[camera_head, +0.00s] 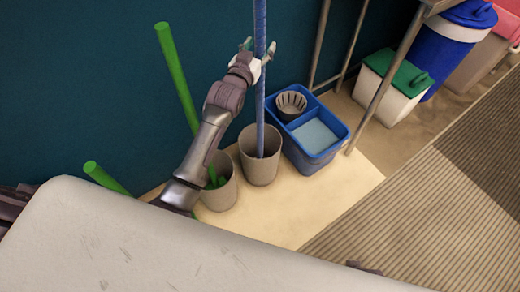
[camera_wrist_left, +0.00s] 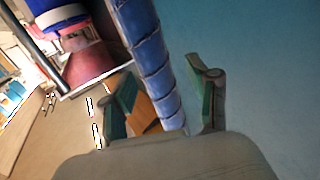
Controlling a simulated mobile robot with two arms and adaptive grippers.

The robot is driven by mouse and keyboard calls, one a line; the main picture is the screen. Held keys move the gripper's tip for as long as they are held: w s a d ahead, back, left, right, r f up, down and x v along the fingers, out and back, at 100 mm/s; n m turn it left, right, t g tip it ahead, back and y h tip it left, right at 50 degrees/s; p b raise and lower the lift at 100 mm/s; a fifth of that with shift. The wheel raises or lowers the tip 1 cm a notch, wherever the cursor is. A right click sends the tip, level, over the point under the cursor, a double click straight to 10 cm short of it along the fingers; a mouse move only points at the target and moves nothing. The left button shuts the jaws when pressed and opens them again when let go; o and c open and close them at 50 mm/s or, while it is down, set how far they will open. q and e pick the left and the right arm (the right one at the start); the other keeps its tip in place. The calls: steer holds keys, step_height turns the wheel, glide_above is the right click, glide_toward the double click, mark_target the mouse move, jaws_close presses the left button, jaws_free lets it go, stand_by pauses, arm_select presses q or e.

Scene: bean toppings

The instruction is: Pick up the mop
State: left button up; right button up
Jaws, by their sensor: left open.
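A long blue pole, which I take to be the mop handle (camera_head: 261,110), stands nearly upright in a beige bin (camera_head: 258,171); its lower end is hidden inside. My left gripper (camera_head: 258,52) is at the upper part of this pole, with a finger on either side of it. In the left wrist view the blue pole (camera_wrist_left: 150,60) runs between the two green-tipped fingers of the left gripper (camera_wrist_left: 163,92). The fingers are apart, with a visible gap between the pole and the right finger. My right gripper is not seen.
A second beige bin (camera_head: 222,192) with green poles (camera_head: 175,75) stands left, partly behind my left arm. A blue bucket (camera_head: 313,140) with a wringer stands right of the mop's bin. A metal rack (camera_head: 385,80) and lidded bins (camera_head: 393,85) are farther right. A dark teal wall is behind.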

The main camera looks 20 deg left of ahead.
arm_select(q)
steer(key=shift+w, duration=0.25)
jaws_close()
steer(key=shift+r, duration=0.15)
steer(key=shift+r, duration=0.1)
